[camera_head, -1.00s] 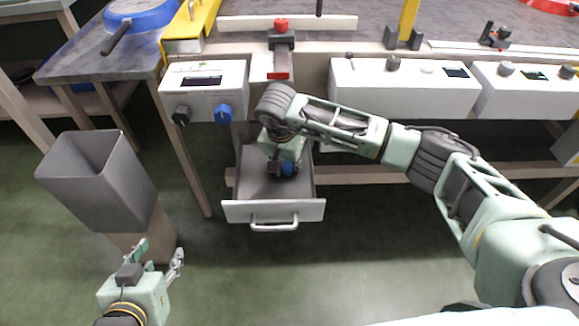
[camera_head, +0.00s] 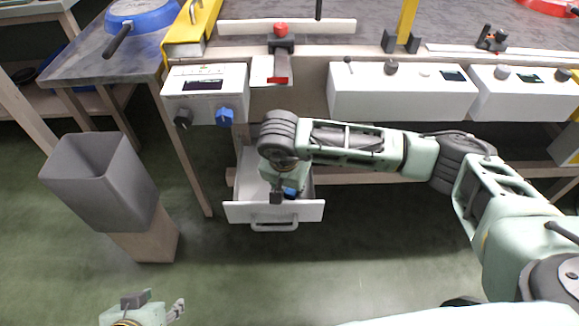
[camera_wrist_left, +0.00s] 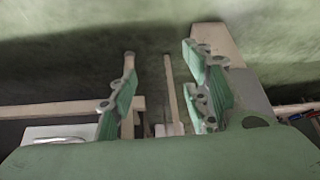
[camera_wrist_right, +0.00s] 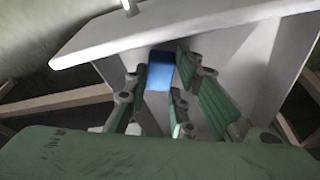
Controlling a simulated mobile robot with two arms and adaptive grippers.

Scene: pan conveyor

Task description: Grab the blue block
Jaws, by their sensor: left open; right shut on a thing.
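The blue block (camera_wrist_right: 159,73) shows between the fingers of my right gripper (camera_wrist_right: 160,85) in the right wrist view. The gripper is shut on it. In the head view the blue block (camera_head: 290,192) is partly hidden by my right gripper (camera_head: 284,190), which is over the open white drawer (camera_head: 265,212), near its front wall. My left gripper (camera_head: 152,302) is open and empty at the lower left of the head view. Its spread fingers (camera_wrist_left: 165,90) show nothing between them but floor and table parts behind.
A tall grey bin (camera_head: 100,190) stands on a wooden block (camera_head: 147,238) left of the drawer. Control boxes (camera_head: 205,92) line the table front above the drawer. A blue pan (camera_head: 145,14) lies at the upper left. The floor before the drawer is clear.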

